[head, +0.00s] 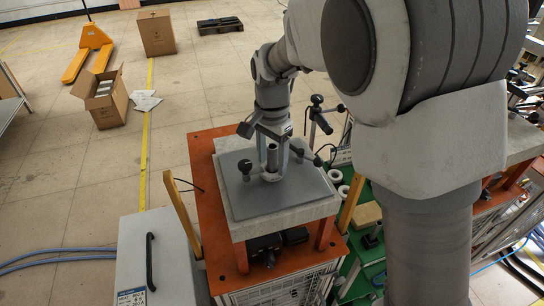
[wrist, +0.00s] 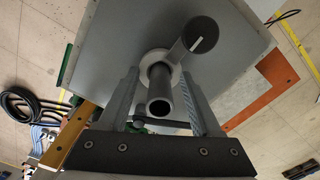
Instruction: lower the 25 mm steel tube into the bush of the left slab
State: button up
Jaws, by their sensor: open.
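The grey steel tube (head: 272,157) stands upright at the left slab (head: 235,202), its lower end at the pale ring of the bush (head: 271,177). In the wrist view the tube's open top (wrist: 160,107) faces the camera, and its far end meets the white bush ring (wrist: 147,61). How deep it sits is hidden. My gripper (wrist: 160,80) is open, with one finger on each side of the tube and visible gaps between. In the head view my gripper (head: 274,165) is low over the slab and partly covers the tube.
A black-capped knob (wrist: 199,35) rises close beside the bush; it also shows in the head view (head: 245,168). Dark clamps (head: 318,110) stand behind and right of the slab. An orange table (head: 207,150) carries the slab. White rings (head: 336,176) lie to the right.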

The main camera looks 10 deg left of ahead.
notch_tip(320, 180, up, 18)
jog(key=shift+f, duration=0.25)
dwell(0.5)
jog(key=s+d+r+n+t, duration=0.15)
jog(key=s+d, duration=0.25)
jog(key=d, duration=0.4)
jog(key=s+d+f+n+t, duration=0.2)
jog(key=s+d+f, duration=0.1)
jog(key=s+d, duration=0.3)
jog(key=s+d+f+n+t, duration=0.2)
jog(key=s+d+f+n, duration=0.1)
jog(key=s+d, duration=0.4)
jog(key=shift+s+d, duration=0.15)
jog(key=shift+s, duration=1.1)
